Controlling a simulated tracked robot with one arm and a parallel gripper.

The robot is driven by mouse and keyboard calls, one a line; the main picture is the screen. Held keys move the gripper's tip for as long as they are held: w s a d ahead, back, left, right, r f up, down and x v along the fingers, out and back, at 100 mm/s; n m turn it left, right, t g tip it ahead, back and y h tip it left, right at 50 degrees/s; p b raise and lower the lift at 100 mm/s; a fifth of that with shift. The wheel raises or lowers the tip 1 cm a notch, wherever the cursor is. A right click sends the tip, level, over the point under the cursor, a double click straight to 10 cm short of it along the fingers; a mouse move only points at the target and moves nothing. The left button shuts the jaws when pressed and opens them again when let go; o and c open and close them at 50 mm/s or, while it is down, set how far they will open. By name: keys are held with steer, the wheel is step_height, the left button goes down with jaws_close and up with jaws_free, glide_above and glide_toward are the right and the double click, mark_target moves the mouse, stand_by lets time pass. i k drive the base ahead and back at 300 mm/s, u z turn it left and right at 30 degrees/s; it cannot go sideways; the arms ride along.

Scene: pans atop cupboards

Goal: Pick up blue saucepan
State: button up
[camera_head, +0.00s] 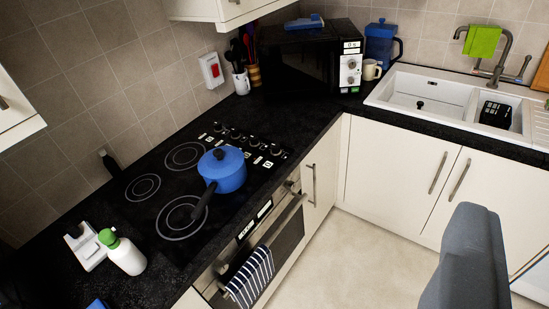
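The blue saucepan (227,170) stands upright on the black hob (160,217), over its right-hand side. It has a blue lid with a small knob, and its dark handle (204,201) points towards the lower left, over the front ring. Nothing is touching the saucepan. A smooth grey shape (468,262) rises from the bottom edge at the lower right, well apart from the saucepan; it may be part of my gripper or arm. No pair of fingertips can be made out, so I cannot tell whether the gripper is open or shut.
A white bottle with a green cap (124,254) stands left of the hob. A striped towel (250,278) hangs on the oven front below. A black microwave (312,60), mugs and a utensil pot are behind. The pale floor (340,265) before the cupboards is clear.

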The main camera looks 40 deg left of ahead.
mark_target(231, 184)
steer(key=u, duration=0.15)
steer(key=i, duration=1)
steer(key=u, duration=0.45)
